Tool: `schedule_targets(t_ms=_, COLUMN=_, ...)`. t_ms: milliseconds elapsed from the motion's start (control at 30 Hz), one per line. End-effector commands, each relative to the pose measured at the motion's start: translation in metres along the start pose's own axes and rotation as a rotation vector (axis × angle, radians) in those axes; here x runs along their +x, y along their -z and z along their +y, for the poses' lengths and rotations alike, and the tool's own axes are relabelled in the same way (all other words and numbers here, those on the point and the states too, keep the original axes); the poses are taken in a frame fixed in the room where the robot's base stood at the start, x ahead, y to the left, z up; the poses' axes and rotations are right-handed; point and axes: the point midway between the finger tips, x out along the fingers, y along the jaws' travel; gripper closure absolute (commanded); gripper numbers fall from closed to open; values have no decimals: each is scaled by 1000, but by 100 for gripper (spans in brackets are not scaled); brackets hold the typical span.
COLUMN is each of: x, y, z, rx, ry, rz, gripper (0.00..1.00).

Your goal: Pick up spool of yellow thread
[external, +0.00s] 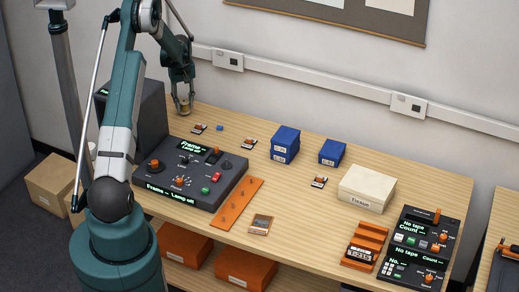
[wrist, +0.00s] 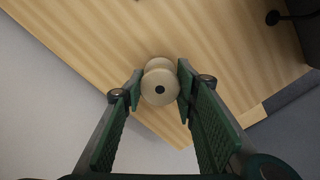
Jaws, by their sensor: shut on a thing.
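A pale cream spool (wrist: 160,88) with a dark centre hole sits between the two green fingers in the wrist view. One round end faces the camera, so any yellow thread wound on it is mostly hidden. My gripper (external: 183,103) is shut on this spool, with a finger on each side. I cannot tell whether the spool is clear of the tabletop.
A dark control console (external: 194,171) stands in front of my gripper. Two blue boxes (external: 285,147) (external: 332,152) and a cream tissue box (external: 366,190) are further right. The wall is close behind.

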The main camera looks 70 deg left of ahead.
Motion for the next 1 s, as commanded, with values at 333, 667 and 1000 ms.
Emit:
schedule_targets(t_ms=333, x=-40, y=0, z=0, rx=0, ry=0, rz=0, gripper=82)
schedule_targets(t_ms=667, x=-83, y=0, z=0, rx=0, ry=0, rz=0, gripper=82)
schedule_targets(t_ms=1000, x=-94, y=0, z=0, rx=0, ry=0, rz=0, gripper=83)
